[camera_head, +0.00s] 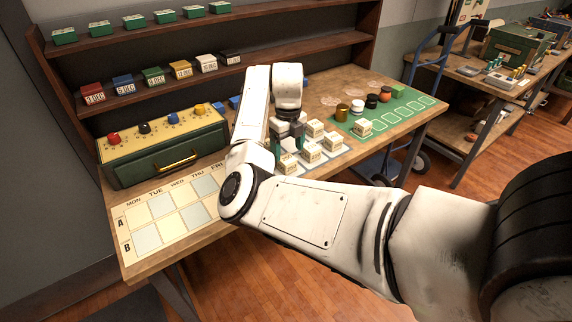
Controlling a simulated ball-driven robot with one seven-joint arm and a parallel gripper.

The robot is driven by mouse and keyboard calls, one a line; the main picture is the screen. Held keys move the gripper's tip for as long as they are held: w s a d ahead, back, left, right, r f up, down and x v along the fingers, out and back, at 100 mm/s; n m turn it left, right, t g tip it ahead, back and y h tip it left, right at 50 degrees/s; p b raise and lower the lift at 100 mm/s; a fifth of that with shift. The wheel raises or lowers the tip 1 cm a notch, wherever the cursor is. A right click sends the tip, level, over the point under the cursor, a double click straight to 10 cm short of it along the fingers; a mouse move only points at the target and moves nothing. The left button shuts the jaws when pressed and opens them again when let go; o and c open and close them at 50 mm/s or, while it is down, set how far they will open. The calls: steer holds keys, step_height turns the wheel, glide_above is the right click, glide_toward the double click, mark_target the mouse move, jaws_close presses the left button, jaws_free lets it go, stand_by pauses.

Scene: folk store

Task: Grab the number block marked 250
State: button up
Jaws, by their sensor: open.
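Several cream number blocks stand on a pale board on the wooden table, in the middle of the camera_head view. They include a back block (315,128), a right block (333,141) and a front block (312,153). Their printed marks are too small to read, so I cannot tell which one is 250. My gripper (288,143) is open and points down among the blocks at the left side of the group. My arm hides part of this group, and I cannot tell whether a block is between the fingers.
A separate cream block (362,127) stands on a green mat (403,112) with outlined squares. Small round pieces (357,106) stand behind it. A green box with knobs (165,148) and a weekday board (150,240) lie left. Shelves (210,70) rise behind.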

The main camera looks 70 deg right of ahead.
mark_target(287, 158)
steer(key=shift+w+a+f+p, duration=0.1)
steer(key=shift+f+p, duration=0.45)
steer(key=shift+f, duration=2.2)
steer(key=shift+c, duration=0.3)
steer(key=c, duration=1)
steer(key=shift+r, duration=0.1)
